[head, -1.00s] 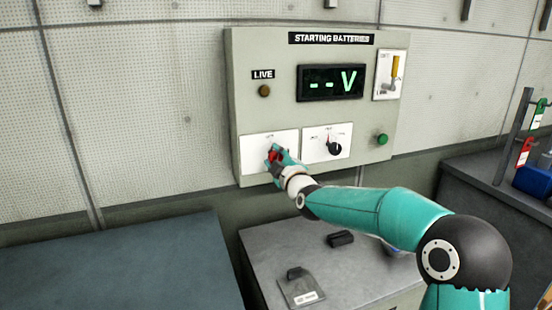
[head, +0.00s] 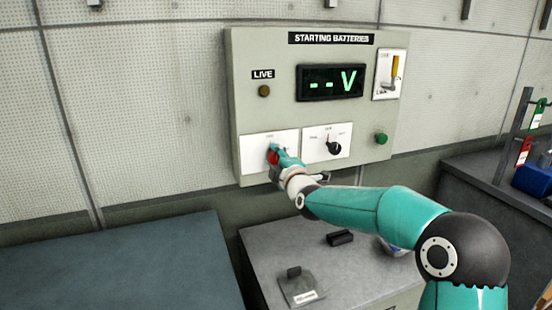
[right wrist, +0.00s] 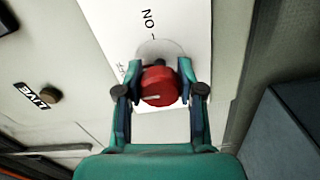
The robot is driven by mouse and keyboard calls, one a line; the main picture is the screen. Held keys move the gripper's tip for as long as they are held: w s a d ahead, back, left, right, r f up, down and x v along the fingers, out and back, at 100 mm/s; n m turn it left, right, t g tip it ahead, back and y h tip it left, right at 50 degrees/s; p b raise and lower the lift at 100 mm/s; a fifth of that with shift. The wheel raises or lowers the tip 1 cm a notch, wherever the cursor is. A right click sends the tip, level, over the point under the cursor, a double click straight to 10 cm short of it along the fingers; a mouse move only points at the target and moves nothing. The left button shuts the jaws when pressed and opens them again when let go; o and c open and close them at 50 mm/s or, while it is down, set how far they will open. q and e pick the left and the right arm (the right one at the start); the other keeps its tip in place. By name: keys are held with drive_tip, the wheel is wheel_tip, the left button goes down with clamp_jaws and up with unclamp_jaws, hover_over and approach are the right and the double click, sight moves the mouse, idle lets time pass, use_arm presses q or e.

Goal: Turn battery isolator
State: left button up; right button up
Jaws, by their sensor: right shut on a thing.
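The battery isolator is a red round knob (head: 272,157) on a white plate (head: 254,148) at the lower left of the "STARTING BATTERIES" panel (head: 245,105). My right gripper (head: 276,158) is shut on it, and its fingers hide part of the knob in the head view. In the right wrist view the knob (right wrist: 159,87) sits between the two fingers, with a pale mark on its face. An "ON" label with a tick and a partly hidden "OFF" label show on the plate there. My left gripper is not in view.
The panel also carries a dark "LIVE" lamp (head: 264,91), a display reading "-- V" (head: 331,83), a black selector knob (head: 335,148), a green button (head: 381,138) and a yellow-handled switch (head: 394,68). A grey cabinet (head: 300,245) stands below, with a blue-grey bench top (head: 120,265) at left.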

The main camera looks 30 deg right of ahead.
drive_tip(key=o, duration=1)
drive_tip(key=shift+a+f, duration=0.2)
drive_tip(key=shift+f, duration=0.1)
drive_tip(key=shift+o, duration=0.8)
drive_tip(key=shift+r, duration=0.15)
drive_tip(key=shift+d, duration=0.1)
drive_tip(key=v, duration=1.2)
